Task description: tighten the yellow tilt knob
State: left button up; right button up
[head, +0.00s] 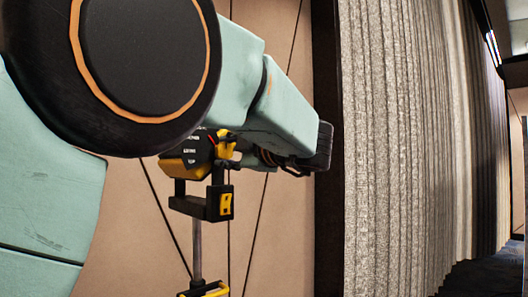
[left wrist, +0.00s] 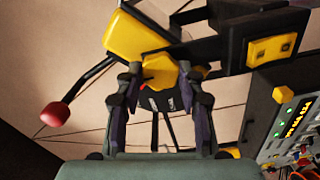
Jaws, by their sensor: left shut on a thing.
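The yellow tilt knob (head: 226,146) sits on the side of a black and yellow head on a thin upright pole in the head view. In the left wrist view the knob (left wrist: 160,72) is between the two fingers of my left gripper (left wrist: 160,82), which is shut on it. In the head view my left gripper (head: 242,154) reaches the knob from the right, below my teal arm link, and is partly hidden. A black dial face with white marks (head: 193,150) is beside the knob. My right gripper is in neither view.
A black bracket with a yellow plate (head: 226,204) hangs below the head on the pole (head: 197,247). A red-tipped handle (left wrist: 55,114) sticks out left in the wrist view. A panel with a lit display and cables (left wrist: 290,130) is at right. A pleated grey curtain (head: 390,150) stands beyond.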

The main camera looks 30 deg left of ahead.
pick_arm(q)
jog(key=shift+r, duration=0.25)
dwell(0.3)
jog(key=o, duration=1.2)
jog(key=shift+s+a+f, duration=0.1)
jog(key=shift+a, duration=0.1)
jog(key=shift+d, duration=0.2)
